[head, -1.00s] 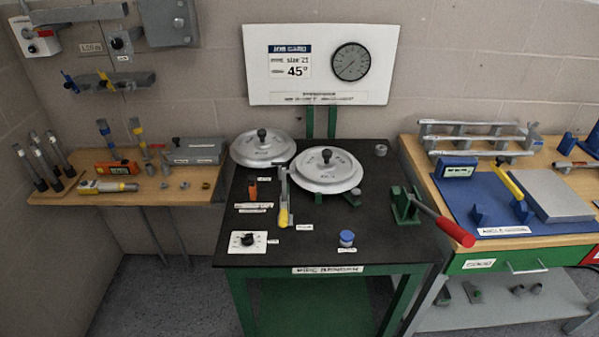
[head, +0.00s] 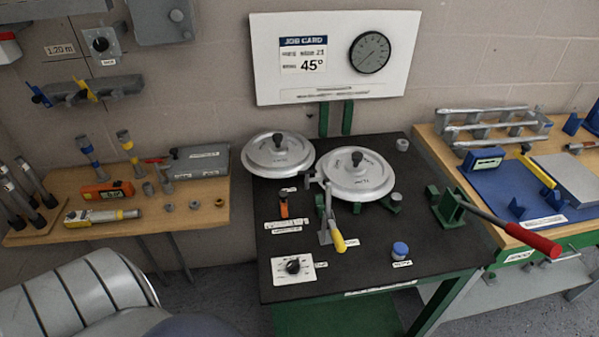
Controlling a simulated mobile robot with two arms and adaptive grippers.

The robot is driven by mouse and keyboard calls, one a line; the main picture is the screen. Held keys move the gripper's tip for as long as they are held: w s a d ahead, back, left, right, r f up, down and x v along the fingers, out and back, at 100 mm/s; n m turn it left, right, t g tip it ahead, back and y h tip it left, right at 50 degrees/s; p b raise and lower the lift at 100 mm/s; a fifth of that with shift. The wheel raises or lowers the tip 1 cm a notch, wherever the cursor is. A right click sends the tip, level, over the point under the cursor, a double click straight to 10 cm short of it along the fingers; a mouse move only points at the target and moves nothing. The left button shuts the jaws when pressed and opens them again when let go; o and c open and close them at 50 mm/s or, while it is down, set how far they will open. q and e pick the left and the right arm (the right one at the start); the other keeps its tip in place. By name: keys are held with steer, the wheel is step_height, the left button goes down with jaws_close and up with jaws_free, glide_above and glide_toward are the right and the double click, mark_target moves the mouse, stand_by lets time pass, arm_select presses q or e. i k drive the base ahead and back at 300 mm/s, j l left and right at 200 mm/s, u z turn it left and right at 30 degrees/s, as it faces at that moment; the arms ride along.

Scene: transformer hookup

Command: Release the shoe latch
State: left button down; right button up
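The black bender table (head: 345,278) carries two grey round shoes with dark knobs: one at the back left (head: 270,155) and one nearer right (head: 360,180). A grey lever with a yellow grip (head: 338,240) stands beside the nearer shoe, its grip toward the front. A small orange handle (head: 284,208) stands left of it. A green bracket (head: 450,208) at the table's right holds a long lever with a red grip (head: 533,243). The labels are too small to read, so I cannot tell which part is the shoe latch. Neither gripper is in view.
A blue-capped jar (head: 400,251) and a white dial plate (head: 293,267) sit near the table's front. A job card board (head: 333,60) reading 45° stands behind. A wooden shelf with tools (head: 150,222) is at left; a workbench (head: 425,146) is at right.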

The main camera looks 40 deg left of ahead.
mark_target(307, 180)
steer(key=k+j, duration=0.1)
steer(key=j, duration=0.4)
steer(key=j+z, duration=0.1)
steer(key=j, duration=0.4)
steer(key=k+j, duration=0.15)
steer(key=j, duration=0.35)
